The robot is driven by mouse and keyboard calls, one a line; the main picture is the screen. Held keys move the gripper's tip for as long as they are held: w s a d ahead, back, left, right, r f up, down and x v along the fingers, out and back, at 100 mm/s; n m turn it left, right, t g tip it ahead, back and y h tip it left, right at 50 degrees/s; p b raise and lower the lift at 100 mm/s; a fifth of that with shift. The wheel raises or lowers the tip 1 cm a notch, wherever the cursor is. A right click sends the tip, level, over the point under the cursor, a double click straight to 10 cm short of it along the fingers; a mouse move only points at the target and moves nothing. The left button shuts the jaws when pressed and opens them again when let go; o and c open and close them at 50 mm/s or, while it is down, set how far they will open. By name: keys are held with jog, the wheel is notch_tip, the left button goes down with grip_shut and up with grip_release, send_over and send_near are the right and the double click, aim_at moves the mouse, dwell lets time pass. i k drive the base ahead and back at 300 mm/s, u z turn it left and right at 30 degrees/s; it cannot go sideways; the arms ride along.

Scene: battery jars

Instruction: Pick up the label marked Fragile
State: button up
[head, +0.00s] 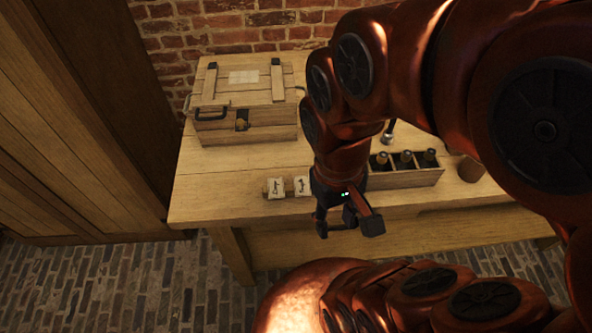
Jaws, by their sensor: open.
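Two small pale labels with dark marks stand near the front edge of the wooden table in the head view. The left label is (275,188) and the right label (302,185) is close beside it. Their marks are too small to tell which one reads Fragile. My gripper (347,227) is open with nothing visible between its fingers. It hangs in front of the table edge, just right of and nearer than the labels.
A closed wooden chest (262,116) stands at the back left of the table (215,175). A wooden rack (405,179) with several dark bottles is right of my arm, with a brown pot (470,170) beyond it. My arm hides the table's middle.

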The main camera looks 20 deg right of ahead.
aim_at(302, 184)
jog(key=z, duration=2)
jog(key=k, duration=1.65)
jog(key=u, duration=2)
